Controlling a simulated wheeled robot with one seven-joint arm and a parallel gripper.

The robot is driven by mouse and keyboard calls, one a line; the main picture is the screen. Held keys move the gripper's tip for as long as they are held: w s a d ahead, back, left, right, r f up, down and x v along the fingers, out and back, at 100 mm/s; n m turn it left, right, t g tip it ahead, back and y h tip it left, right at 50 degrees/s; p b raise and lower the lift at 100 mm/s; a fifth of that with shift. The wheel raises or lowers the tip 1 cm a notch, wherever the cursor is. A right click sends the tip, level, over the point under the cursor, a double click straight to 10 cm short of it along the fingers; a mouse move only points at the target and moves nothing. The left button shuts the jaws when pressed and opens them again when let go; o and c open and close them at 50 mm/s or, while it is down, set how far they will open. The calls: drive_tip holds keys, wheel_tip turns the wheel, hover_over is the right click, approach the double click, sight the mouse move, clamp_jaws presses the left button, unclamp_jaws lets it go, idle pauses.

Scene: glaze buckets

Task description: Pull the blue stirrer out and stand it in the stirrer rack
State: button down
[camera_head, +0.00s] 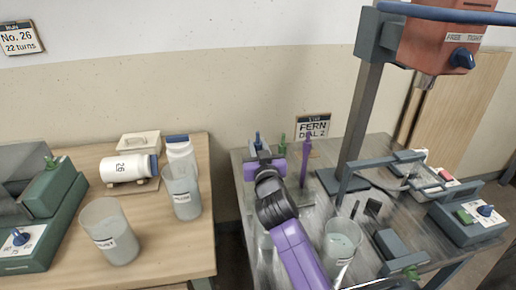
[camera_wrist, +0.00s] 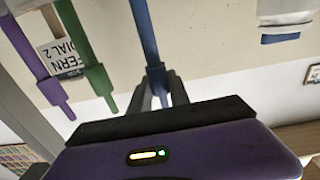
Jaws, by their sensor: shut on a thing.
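The blue stirrer (camera_head: 257,138) shows as a short blue tip above my gripper (camera_head: 264,158) in the head view. In the wrist view the blue stirrer (camera_wrist: 147,35) runs down between the fingers of my gripper (camera_wrist: 160,92), which is shut on it. The green stirrer (camera_head: 282,146) and the purple stirrer (camera_head: 307,150) stand just right of my gripper; they also show at the left of the wrist view, green (camera_wrist: 95,70) and purple (camera_wrist: 40,70). I cannot tell what the blue stirrer's lower end touches.
A sign reading FERN DIAL 2 (camera_head: 313,127) stands behind. A translucent bucket (camera_head: 343,240) stands on the right table, with a tall orange-headed machine (camera_head: 445,45) behind. The left table holds two buckets (camera_head: 109,232) (camera_head: 182,192) and white jars (camera_head: 128,168). A gap separates the tables.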

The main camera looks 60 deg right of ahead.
drive_tip(key=shift+f, duration=1.1)
drive_tip(key=shift+w+f+b, duration=0.1)
drive_tip(key=shift+f+b, duration=0.05)
drive_tip(key=shift+b, duration=0.15)
drive_tip(key=shift+a+f+y+b, duration=0.1)
drive_tip(key=shift+f+y+b, duration=0.25)
drive_tip(key=shift+b, duration=0.1)
idle(0.9)
drive_tip(key=c, duration=1.4)
unclamp_jaws()
drive_tip(key=shift+w, duration=0.1)
drive_tip(key=o, duration=0.4)
drive_tip(key=shift+r, duration=0.25)
drive_tip(key=shift+r, duration=0.1)
